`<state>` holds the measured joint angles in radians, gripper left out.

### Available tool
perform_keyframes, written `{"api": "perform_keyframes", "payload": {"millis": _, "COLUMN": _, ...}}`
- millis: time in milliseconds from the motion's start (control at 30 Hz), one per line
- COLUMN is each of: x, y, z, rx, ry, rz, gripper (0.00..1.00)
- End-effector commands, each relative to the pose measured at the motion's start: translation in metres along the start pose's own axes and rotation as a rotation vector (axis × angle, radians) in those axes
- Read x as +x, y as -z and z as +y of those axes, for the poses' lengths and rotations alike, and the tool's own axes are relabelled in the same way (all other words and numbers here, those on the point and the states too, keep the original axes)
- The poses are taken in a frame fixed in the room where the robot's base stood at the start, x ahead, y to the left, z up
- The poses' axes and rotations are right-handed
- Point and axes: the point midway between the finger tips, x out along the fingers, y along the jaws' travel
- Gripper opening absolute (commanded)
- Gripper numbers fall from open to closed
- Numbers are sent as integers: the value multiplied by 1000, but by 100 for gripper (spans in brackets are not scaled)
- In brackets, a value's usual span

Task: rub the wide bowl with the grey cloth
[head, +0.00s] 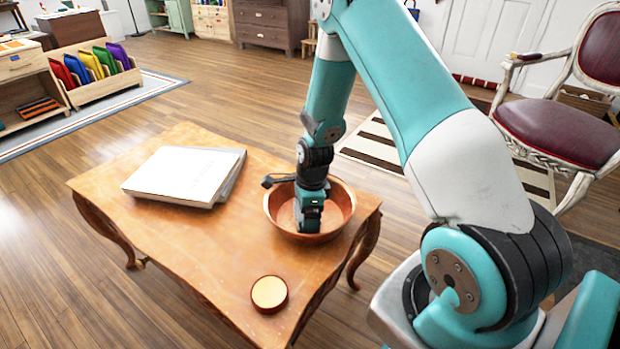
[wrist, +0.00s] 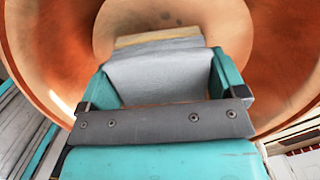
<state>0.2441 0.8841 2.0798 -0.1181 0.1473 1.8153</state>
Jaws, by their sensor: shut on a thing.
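The wide bowl (head: 339,203) is copper-brown and stands upright on the right part of the wooden table. My gripper (head: 308,222) points down inside the bowl. In the wrist view the bowl (wrist: 275,50) fills the background, and my gripper (wrist: 163,82) is shut on the grey cloth (wrist: 158,75). The cloth is a pale grey folded pad between the two fingers, with a tan edge at its far end. It reaches toward the bowl's inner floor; whether it touches cannot be told. In the head view the cloth is hidden by my gripper and the bowl.
The wooden table (head: 215,245) has curved legs. A white book or box on a grey one (head: 186,175) lies at its left. A round gold-topped lid or tin (head: 269,292) sits near the front edge. A red-seated chair (head: 560,130) stands at right. The table's middle is clear.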

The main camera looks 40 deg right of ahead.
Motion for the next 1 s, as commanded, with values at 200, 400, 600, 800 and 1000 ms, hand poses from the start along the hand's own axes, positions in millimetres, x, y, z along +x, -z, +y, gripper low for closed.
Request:
{"api": "perform_keyframes", "payload": {"millis": 200, "x": 0, "y": 9, "z": -4, "rx": 3, "ry": -3, "rz": 0, "gripper": 68}}
{"api": "perform_keyframes", "payload": {"millis": 400, "x": -4, "y": 18, "z": -12, "rx": -8, "ry": -1, "rz": -1, "gripper": 68}}
{"api": "perform_keyframes", "payload": {"millis": 600, "x": -30, "y": 18, "z": -15, "rx": -14, "ry": 0, "rz": -2, "gripper": 68}}
{"api": "perform_keyframes", "payload": {"millis": 800, "x": -46, "y": 17, "z": -14, "rx": -11, "ry": -3, "rz": -1, "gripper": 68}}
{"api": "perform_keyframes", "payload": {"millis": 1000, "x": -64, "y": 17, "z": -15, "rx": -9, "ry": -2, "rz": -1, "gripper": 68}}
